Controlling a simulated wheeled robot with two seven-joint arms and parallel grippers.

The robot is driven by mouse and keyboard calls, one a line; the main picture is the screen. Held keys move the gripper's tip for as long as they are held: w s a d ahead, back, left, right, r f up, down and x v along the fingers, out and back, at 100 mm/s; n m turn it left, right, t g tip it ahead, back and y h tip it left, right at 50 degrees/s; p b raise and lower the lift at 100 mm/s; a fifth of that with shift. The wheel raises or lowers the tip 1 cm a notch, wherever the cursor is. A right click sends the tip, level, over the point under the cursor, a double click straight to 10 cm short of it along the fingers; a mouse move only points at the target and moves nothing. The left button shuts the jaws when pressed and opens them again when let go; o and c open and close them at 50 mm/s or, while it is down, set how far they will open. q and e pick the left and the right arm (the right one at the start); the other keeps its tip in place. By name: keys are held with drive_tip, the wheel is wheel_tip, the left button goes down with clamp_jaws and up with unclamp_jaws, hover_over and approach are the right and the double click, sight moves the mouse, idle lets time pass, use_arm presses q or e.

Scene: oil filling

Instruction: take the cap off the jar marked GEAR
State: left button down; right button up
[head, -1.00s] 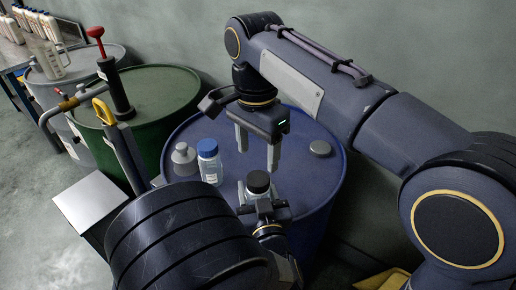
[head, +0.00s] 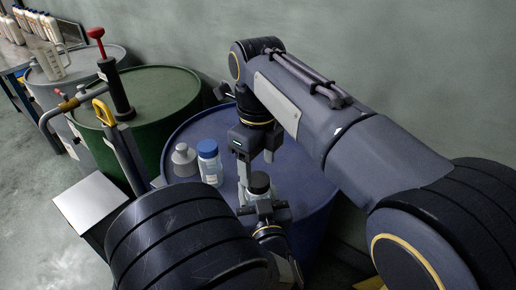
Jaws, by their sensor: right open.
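A small clear jar (head: 259,194) with a dark cap (head: 259,181) stands upright on the blue drum; no GEAR marking can be read on it. My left gripper (head: 259,197) comes in low from the front, its pale fingers shut on the jar's sides. My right gripper (head: 256,172) points down above the jar, open and empty, its fingertips around the height of the cap. From here I cannot tell whether the fingers touch the cap. A blue-capped bottle (head: 209,163) and a grey-capped jar (head: 184,160) stand to the left, their label text unreadable.
The blue drum (head: 183,133) is the work surface. A green drum (head: 165,92) with a red-handled pump (head: 110,75) and a grey drum (head: 85,60) stand to the left. My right arm covers the drum's right part.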

sight(258, 179)
drive_tip(key=shift+f, duration=2)
drive_tip(key=shift+c, duration=0.4)
